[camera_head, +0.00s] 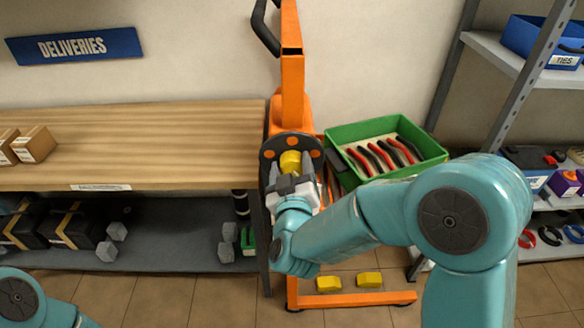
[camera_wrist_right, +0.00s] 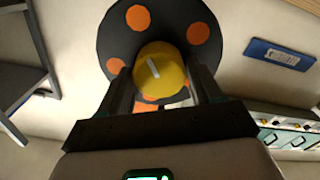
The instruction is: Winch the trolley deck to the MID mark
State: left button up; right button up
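The orange trolley has an upright mast (camera_head: 292,85) and legs on the floor. On the mast is a black winch disc (camera_head: 268,152) with orange dots, also in the right wrist view (camera_wrist_right: 117,42). A yellow knob (camera_head: 290,161) is at its middle; in the wrist view the knob (camera_wrist_right: 160,74) bears a short pale line. My right gripper (camera_head: 291,180) is at the knob, its fingers on either side with no clear gap, so it looks shut on it. I cannot make out the deck or a MID mark. My left gripper is out of view; only part of that arm shows.
A wooden bench (camera_head: 150,150) stands left of the mast, with boxes on it and a lower shelf. A green crate (camera_head: 395,128) of red and black pliers sits right of the mast. Metal shelving (camera_head: 490,50) stands at the right. Two yellow blocks (camera_head: 328,284) are low by the trolley's base.

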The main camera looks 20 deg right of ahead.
jog(key=shift+o, duration=0.7)
jog(key=shift+s+a, duration=0.1)
jog(key=shift+s, duration=0.15)
jog(key=b+v, duration=0.9)
jog(key=v, duration=0.6)
jog(key=shift+s, duration=0.4)
jog(key=shift+a, duration=0.1)
